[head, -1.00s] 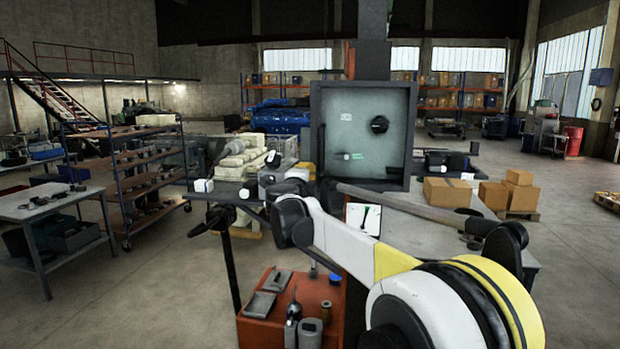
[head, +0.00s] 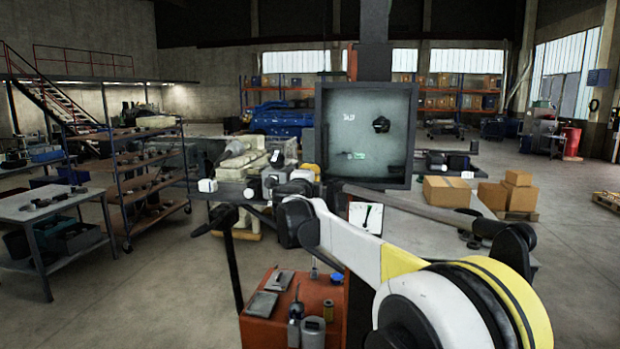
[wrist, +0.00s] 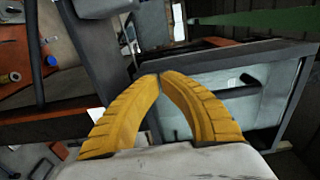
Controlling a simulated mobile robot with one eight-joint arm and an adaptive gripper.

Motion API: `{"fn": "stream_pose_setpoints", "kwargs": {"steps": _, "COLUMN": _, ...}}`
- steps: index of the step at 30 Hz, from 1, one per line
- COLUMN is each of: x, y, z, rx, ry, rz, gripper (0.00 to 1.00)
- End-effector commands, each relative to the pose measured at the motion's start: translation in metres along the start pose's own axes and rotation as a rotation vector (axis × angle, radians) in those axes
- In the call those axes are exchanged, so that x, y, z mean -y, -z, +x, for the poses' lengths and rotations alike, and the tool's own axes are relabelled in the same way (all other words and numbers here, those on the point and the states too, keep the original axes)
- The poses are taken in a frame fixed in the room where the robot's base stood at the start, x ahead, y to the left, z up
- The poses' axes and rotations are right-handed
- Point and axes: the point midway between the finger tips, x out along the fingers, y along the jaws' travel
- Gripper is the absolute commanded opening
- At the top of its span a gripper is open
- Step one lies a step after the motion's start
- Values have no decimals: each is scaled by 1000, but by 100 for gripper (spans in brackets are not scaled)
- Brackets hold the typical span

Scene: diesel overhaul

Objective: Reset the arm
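My arm (head: 345,236) reaches from the lower right of the head view toward the middle, with white and yellow links and dark joints. In the wrist view, the two yellow ribbed fingers of my gripper (wrist: 159,76) come together at their tips. Nothing shows between them, so the gripper is shut and empty. Beyond the fingers is a grey-framed box with a pale greenish panel (wrist: 236,88), seen at a tilt. I cannot clearly make out the fingers in the head view.
The grey-framed box (head: 398,87) stands upright behind my arm. An orange tool cart (head: 262,333) with tools and cans is below. A shelf rack (head: 115,165) and a table (head: 60,202) stand left. Cardboard boxes (head: 447,191) sit right. Open floor lies at left.

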Motion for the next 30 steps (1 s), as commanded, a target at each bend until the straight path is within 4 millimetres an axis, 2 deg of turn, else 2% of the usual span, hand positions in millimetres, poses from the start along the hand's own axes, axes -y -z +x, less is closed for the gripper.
{"fn": "stream_pose_setpoints", "kwargs": {"steps": 3, "x": -2, "y": -21, "z": -22, "rx": 5, "ry": 0, "rz": 0, "gripper": 0}}
{"fn": "stream_pose_setpoints", "kwargs": {"steps": 9, "x": -2, "y": -51, "z": -53, "rx": 3, "ry": 0, "rz": 0, "gripper": 0}}
{"fn": "stream_pose_setpoints", "kwargs": {"steps": 14, "x": -1, "y": -65, "z": -68, "rx": 2, "ry": 0, "rz": 0, "gripper": 0}}
{"fn": "stream_pose_setpoints", "kwargs": {"steps": 17, "x": 1, "y": -65, "z": -73, "rx": 10, "ry": 8, "rz": -9, "gripper": 0}}
{"fn": "stream_pose_setpoints", "kwargs": {"steps": 20, "x": 5, "y": -50, "z": -77, "rx": 49, "ry": 48, "rz": -60, "gripper": 0}}
{"fn": "stream_pose_setpoints", "kwargs": {"steps": 22, "x": 8, "y": -34, "z": -85, "rx": 106, "ry": 92, "rz": -132, "gripper": 0}}
{"fn": "stream_pose_setpoints", "kwargs": {"steps": 25, "x": 0, "y": -4, "z": -110, "rx": 217, "ry": 153, "rz": -286, "gripper": 0}}
{"fn": "stream_pose_setpoints", "kwargs": {"steps": 28, "x": -29, "y": 27, "z": -148, "rx": 335, "ry": 179, "rz": -472, "gripper": 0}}
{"fn": "stream_pose_setpoints", "kwargs": {"steps": 30, "x": -63, "y": 49, "z": -179, "rx": 415, "ry": 171, "rz": -608, "gripper": 0}}
